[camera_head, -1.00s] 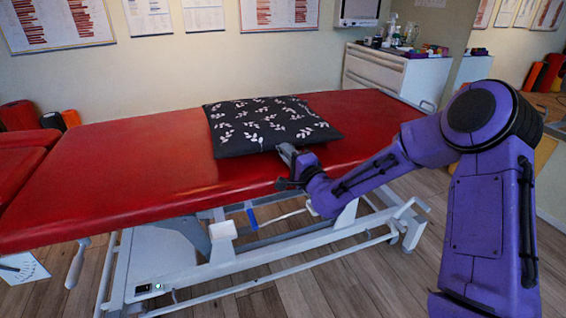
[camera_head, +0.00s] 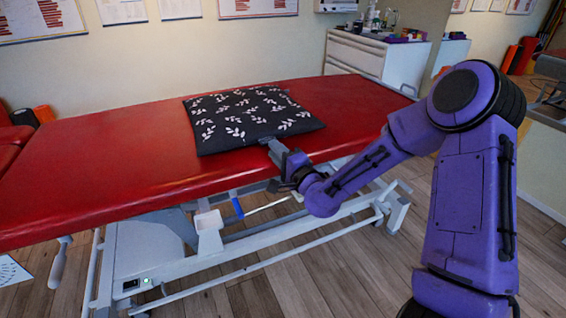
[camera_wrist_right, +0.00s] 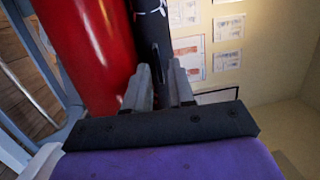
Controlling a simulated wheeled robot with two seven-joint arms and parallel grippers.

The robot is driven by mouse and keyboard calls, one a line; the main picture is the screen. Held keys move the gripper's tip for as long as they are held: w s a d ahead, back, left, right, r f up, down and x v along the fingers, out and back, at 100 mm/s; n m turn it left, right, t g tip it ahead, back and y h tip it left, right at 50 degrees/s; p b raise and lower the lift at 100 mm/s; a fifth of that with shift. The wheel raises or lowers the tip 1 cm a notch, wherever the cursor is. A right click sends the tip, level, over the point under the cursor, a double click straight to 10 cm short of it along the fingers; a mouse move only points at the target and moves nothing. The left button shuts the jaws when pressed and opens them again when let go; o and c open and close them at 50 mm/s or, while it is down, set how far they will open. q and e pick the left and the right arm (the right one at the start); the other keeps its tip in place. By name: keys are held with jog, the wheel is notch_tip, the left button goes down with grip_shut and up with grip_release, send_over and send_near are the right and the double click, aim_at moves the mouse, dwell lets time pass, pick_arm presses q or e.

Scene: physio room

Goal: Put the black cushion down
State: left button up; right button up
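The black cushion (camera_head: 250,115) with white leaf prints lies flat, on or just above the red treatment table (camera_head: 110,165), near its front edge. I cannot tell whether its whole underside touches. My right gripper (camera_head: 272,147) is at the cushion's front edge. In the right wrist view the two grey fingers (camera_wrist_right: 161,85) stand either side of the dark cushion edge (camera_wrist_right: 152,35) and appear closed on it. The red table (camera_wrist_right: 90,40) runs close beside the cushion there. My left gripper is not in view.
A white drawer cabinet (camera_head: 372,57) with bottles and small items stands behind the table's right end. The table's grey frame (camera_head: 250,240) is below. Red surface is free left of the cushion, and some at its right. Posters hang on the wall.

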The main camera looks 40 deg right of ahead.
jog(key=s, duration=0.8)
jog(key=shift+s+a+f, duration=0.15)
jog(key=shift+a+f, duration=0.1)
jog(key=shift+f, duration=0.05)
